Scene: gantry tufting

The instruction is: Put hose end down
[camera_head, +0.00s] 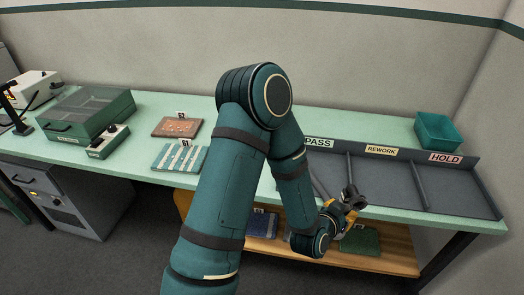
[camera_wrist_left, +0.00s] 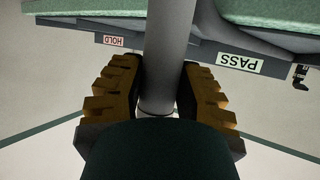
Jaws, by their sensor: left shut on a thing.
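My left gripper (camera_head: 343,204) is low in front of the table's front edge, near the sorting rack, in the head view. In the left wrist view its yellow-and-black fingers (camera_wrist_left: 156,98) are shut on a smooth grey cylinder (camera_wrist_left: 168,50), which I take to be the hose end. The cylinder runs from between the fingers to the top of that view. In the head view I cannot clearly tell the hose from the gripper. My right gripper is not in view.
The grey rack (camera_head: 386,182) has bays labelled PASS, REWORK and HOLD. A teal bin (camera_head: 438,132) stands behind it at right. A wooden lower shelf (camera_head: 385,262) holds flat items. A green lidded box (camera_head: 86,112), a small control box (camera_head: 108,141) and two sample boards (camera_head: 178,158) are at left.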

